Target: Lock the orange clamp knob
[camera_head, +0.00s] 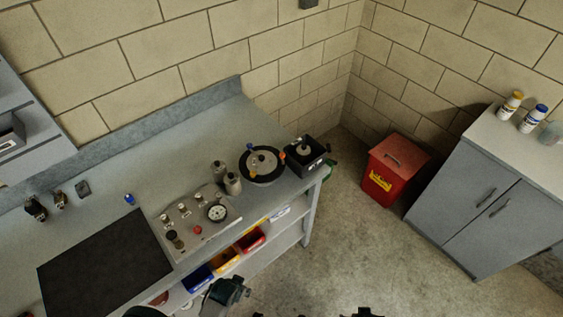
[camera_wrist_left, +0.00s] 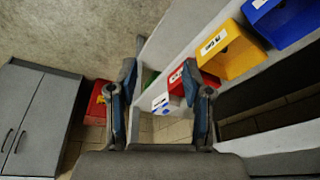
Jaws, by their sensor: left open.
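On the round black-rimmed device (camera_head: 262,176) at the right end of the bench, a small orange knob (camera_head: 282,156) sits on the right side of the rim. Its exact position, locked or not, is too small to tell. A blue part shows at the rim's back, and a pale metal centre sits inside. My left gripper (camera_head: 235,287) is low in front of the bench, well apart from the device. In the left wrist view my left gripper (camera_wrist_left: 160,75) has its fingers spread with nothing held between them. Dark parts (camera_head: 368,312) at the bottom edge may be my right gripper.
A black box (camera_head: 305,155) stands right beside the device. Metal cylinders (camera_head: 232,183) and a gauge panel (camera_head: 190,238) lie left of it. Coloured bins (camera_head: 225,258) fill the shelf below the benchtop. A red bin (camera_head: 397,167) and grey cabinet (camera_head: 480,210) stand right, beyond open floor.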

